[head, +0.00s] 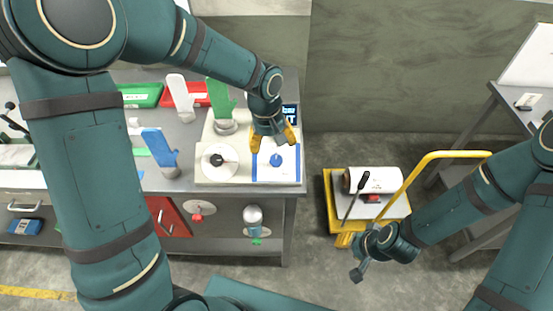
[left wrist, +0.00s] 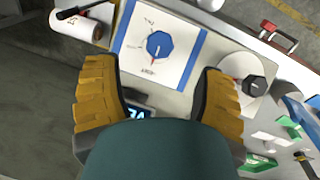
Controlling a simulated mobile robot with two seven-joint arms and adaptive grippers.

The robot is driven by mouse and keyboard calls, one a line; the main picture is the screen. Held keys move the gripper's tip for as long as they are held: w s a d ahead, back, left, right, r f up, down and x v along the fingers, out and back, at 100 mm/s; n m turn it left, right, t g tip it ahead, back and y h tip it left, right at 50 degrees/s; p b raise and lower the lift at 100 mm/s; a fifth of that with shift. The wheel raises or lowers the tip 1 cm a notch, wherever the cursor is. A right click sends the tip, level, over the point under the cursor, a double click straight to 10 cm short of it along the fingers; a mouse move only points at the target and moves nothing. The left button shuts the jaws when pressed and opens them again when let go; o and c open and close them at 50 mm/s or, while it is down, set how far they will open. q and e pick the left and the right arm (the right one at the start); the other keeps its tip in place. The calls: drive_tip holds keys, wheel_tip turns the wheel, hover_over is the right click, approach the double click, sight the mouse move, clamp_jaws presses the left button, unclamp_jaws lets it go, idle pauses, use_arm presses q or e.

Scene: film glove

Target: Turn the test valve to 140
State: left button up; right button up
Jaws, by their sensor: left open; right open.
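A blue knob (head: 276,160) sits on a white plate with blue side strips on the bench unit. In the left wrist view the blue knob (left wrist: 159,45) has a red mark at its lower left and small printing around it, too small to read. A black knob on a white round dial (head: 212,153) is to its left; the dial also shows in the left wrist view (left wrist: 232,72). I cannot tell which is labelled test valve. My left gripper (head: 272,138) is open and empty, with yellow fingers, just behind the blue knob. My right gripper (head: 362,268) is open, away from the bench.
A lit display (head: 290,112), partly hidden, stands behind. Green, white and blue glove shapes (head: 162,148) stand at the left, with green and red trays (head: 141,95) behind. A yellow cart (head: 333,205) holding a white roll stands right of the bench, with open floor between.

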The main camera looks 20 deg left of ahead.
sight(276, 159)
use_arm(q)
drive_tip(key=f, duration=0.7)
drive_tip(key=shift+w+d+f, duration=0.2)
drive_tip(key=shift+d+f, duration=0.1)
drive_tip(key=shift+d, duration=0.1)
drive_tip(key=c, duration=1.2)
